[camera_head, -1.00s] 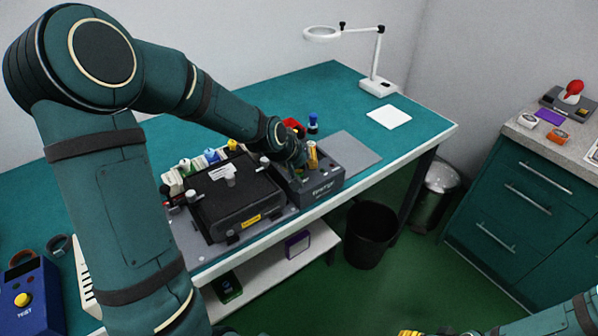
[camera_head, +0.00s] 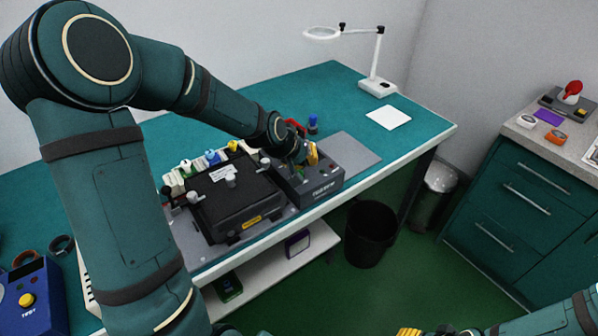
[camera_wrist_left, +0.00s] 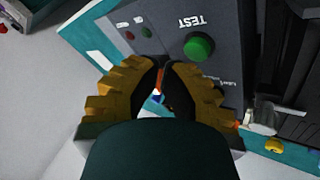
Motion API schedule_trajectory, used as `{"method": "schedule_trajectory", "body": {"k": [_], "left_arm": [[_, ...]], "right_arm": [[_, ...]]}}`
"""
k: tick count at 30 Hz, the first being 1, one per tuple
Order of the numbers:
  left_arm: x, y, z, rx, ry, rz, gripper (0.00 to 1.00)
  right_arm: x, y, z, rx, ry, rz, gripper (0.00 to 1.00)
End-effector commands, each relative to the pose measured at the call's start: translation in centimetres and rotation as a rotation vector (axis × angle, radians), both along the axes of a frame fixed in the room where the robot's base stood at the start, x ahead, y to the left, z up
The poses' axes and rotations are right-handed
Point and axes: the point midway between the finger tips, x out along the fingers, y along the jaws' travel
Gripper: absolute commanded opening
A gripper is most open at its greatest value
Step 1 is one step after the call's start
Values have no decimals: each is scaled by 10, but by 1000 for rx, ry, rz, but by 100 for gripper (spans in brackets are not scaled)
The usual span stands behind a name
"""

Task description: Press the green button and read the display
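The green button (camera_wrist_left: 199,46) is a round dome beside the word TEST on a dark grey tester box (camera_wrist_left: 215,80). In the head view the tester box (camera_head: 322,187) stands near the bench's front edge. In the head view the left gripper (camera_head: 312,155) is above the box. A small red lamp (camera_wrist_left: 130,35) and a green lamp (camera_wrist_left: 146,32) sit on the face. No display reading is legible. My right gripper (camera_head: 410,332) shows only partly at the bottom edge.
A black case-like fixture (camera_head: 232,200) with clamps sits left of the tester. A blue box with a yellow button (camera_head: 27,300) stands at far left. A magnifier lamp (camera_head: 376,85) and white sheet (camera_head: 388,117) are behind. A black bin (camera_head: 371,235) stands on the floor.

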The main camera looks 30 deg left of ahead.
Motion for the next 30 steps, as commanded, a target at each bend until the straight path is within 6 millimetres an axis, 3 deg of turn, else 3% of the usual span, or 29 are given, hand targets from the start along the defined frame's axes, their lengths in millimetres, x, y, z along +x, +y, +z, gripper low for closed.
{"method": "schedule_trajectory", "body": {"k": [18, 30], "left_arm": [[0, 0, 50, 1, -1, 0, 0], [0, 0, 50, 0, 0, 0, 0]], "right_arm": [[0, 0, 33, 0, 0, 0, 47], [0, 0, 32, 0, 0, 0, 47]]}}
